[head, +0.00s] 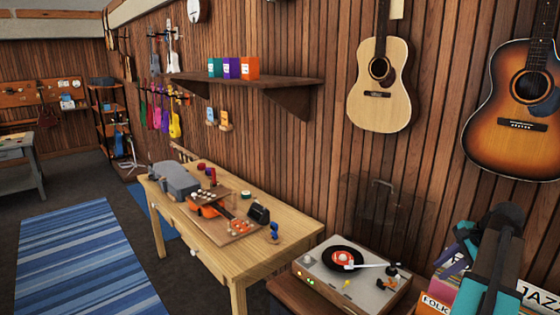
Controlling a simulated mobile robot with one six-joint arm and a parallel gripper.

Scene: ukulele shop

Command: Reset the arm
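Dark grey, jointed links at the lower right of the head view look like my arm. They stand in front of a bin of record sleeves (444,296). The upper joint is rounded and a long link runs down out of the bottom of the picture. I cannot make out my gripper or its fingers in this view, so whether it is open or shut does not show.
A turntable (312,268) with a black record is left of the arm. A wooden workbench (279,240) holds a ukulele, tools and a grey case.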

